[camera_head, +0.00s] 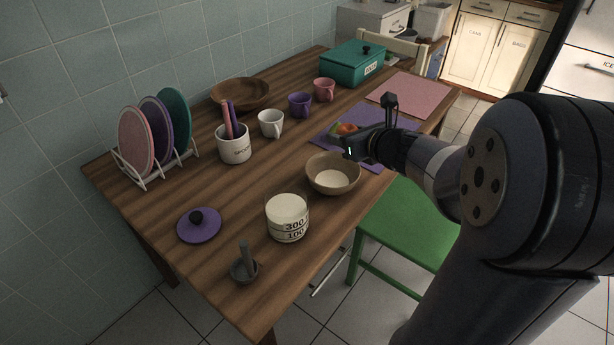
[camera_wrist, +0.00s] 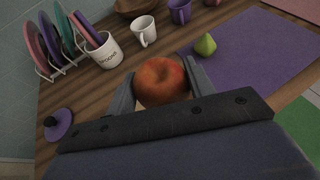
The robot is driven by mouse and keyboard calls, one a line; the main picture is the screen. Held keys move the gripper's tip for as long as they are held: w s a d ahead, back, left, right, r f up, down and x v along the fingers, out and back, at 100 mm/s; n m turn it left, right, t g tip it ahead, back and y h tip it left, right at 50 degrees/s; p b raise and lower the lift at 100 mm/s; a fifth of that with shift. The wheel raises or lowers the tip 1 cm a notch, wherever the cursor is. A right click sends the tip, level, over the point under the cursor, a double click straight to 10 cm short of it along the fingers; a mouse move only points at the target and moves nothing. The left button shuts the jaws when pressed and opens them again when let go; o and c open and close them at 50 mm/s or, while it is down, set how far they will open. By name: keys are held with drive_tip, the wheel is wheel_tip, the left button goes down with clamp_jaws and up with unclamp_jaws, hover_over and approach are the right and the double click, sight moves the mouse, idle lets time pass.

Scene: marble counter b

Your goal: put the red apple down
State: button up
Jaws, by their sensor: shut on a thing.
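The red apple (camera_wrist: 161,82) is held between the two fingers of my gripper (camera_wrist: 158,88) in the wrist view. In the head view the apple (camera_head: 349,128) shows as a small red-orange patch by my gripper (camera_head: 352,143), partly covered by it. My gripper is shut on the apple, over the far part of the wooden table (camera_head: 200,250), near the purple placemat (camera_head: 378,158). I cannot tell how high the apple is above the table.
A green pear (camera_wrist: 205,45) lies at the purple placemat's left edge. A wooden bowl (camera_head: 322,180) and a measuring cup (camera_head: 287,215) stand nearer. White (camera_head: 269,122), purple (camera_head: 299,104) and pink (camera_head: 323,89) mugs stand behind. A pink placemat (camera_head: 412,92) is clear.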

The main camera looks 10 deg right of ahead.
drive_tip(key=shift+s+a+f, duration=0.1)
drive_tip(key=shift+s+f, duration=0.05)
wheel_tip(320, 180, down, 10)
drive_tip(key=b, duration=0.4)
drive_tip(key=shift+b, duration=0.3)
drive_tip(key=shift+s+f+b, duration=0.1)
drive_tip(key=shift+f+b, duration=0.4)
drive_tip(key=shift+b, duration=0.2)
drive_tip(key=o, duration=0.7)
drive_tip(key=shift+o, duration=0.2)
drive_tip(key=shift+r, duration=0.15)
